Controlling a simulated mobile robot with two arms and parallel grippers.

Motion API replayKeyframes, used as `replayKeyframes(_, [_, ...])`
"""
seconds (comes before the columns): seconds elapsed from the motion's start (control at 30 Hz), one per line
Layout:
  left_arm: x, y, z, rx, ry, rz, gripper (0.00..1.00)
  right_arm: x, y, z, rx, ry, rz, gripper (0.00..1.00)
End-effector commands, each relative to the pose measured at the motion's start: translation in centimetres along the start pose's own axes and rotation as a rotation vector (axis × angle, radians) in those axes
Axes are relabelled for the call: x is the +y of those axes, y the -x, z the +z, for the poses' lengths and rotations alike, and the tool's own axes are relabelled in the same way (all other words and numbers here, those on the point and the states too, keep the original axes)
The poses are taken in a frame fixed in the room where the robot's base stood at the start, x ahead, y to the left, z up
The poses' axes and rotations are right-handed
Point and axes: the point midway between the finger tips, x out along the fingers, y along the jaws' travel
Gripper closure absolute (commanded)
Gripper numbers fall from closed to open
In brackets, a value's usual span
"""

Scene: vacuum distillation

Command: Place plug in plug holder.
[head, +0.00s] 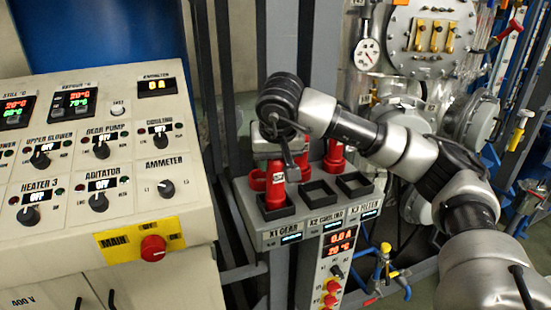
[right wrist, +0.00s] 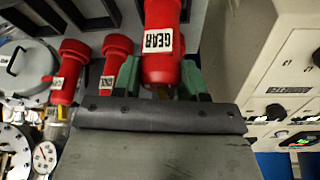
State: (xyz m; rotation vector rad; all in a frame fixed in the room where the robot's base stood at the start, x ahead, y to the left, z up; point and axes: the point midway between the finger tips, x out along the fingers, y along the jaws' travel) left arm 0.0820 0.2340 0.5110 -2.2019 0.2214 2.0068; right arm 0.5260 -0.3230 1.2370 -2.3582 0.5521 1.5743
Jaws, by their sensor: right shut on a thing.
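The red plug (right wrist: 160,45) bears a white GEAR label in the right wrist view. My right gripper (right wrist: 160,80) is shut on it, with green fingertips on either side. In the head view the red plug (head: 275,187) is upright, its lower end at the black square socket above the X1 GEAR label. I cannot tell whether it is fully down in that socket. The grey plug holder (head: 290,238) has two more black square sockets, X2 COOLING (head: 319,192) and the rightmost one (head: 354,184), both empty. My left gripper is not in view.
More red plugs stand behind the holder, one at its right (head: 334,157) and one close behind the held plug. A control console (head: 90,180) with knobs and a red button fills the left. A grey upright post rises behind the holder; valves and pipes are at right.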

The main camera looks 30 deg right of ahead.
Motion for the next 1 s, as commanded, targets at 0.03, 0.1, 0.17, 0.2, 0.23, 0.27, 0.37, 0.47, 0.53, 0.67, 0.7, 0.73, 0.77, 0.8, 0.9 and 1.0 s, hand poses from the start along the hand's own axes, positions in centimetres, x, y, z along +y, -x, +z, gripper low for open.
replayKeyframes(0.03, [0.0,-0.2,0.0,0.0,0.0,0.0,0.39,0.0,-0.1,0.1,0.001,0.0,-0.001,1.0])
replayKeyframes(0.1, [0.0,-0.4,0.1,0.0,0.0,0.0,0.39,0.0,-0.4,0.2,0.001,0.0,-0.001,1.0])
replayKeyframes(0.17, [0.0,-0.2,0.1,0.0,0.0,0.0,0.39,0.0,-0.3,0.1,0.0,0.0,0.0,0.5])
replayKeyframes(0.2, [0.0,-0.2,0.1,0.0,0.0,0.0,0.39,0.0,-0.3,0.1,0.0,0.0,0.0,0.44])
replayKeyframes(0.23, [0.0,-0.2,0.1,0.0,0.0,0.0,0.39,0.0,-0.3,0.1,0.0,0.0,0.0,0.39])
replayKeyframes(0.27, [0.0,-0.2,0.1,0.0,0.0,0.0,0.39,0.0,-0.3,0.1,0.0,0.0,0.0,0.35])
replayKeyframes(0.37, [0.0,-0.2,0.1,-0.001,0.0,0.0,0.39,0.0,-0.3,0.1,-0.001,0.0,0.0,0.32])
replayKeyframes(0.47, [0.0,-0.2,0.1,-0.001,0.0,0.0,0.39,0.0,-0.3,0.1,0.0,0.0,0.0,0.32])
replayKeyframes(0.53, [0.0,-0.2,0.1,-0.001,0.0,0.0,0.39,0.0,-0.2,0.1,0.0,0.0,0.0,0.32])
replayKeyframes(0.67, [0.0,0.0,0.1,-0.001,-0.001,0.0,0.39,0.0,0.4,-0.1,0.001,0.0,-0.001,0.32])
replayKeyframes(0.7, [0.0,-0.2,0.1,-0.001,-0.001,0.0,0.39,0.0,0.8,0.0,0.002,0.0,-0.001,0.32])
replayKeyframes(0.73, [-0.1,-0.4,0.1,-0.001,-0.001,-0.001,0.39,-0.1,1.3,-0.1,0.002,0.0,-0.003,0.32])
replayKeyframes(0.77, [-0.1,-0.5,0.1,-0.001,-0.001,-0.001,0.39,-0.1,1.8,-0.1,0.003,0.0,-0.003,0.32])
replayKeyframes(0.8, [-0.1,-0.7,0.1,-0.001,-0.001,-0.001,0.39,-0.1,2.6,0.0,0.004,0.0,-0.004,0.32])
replayKeyframes(0.9, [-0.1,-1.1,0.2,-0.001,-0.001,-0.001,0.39,-0.1,4.9,-0.1,0.006,0.0,-0.005,0.32])
replayKeyframes(1.0, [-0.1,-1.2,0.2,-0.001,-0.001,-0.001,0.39,-0.1,7.4,-0.1,0.005,-0.001,-0.003,0.32])
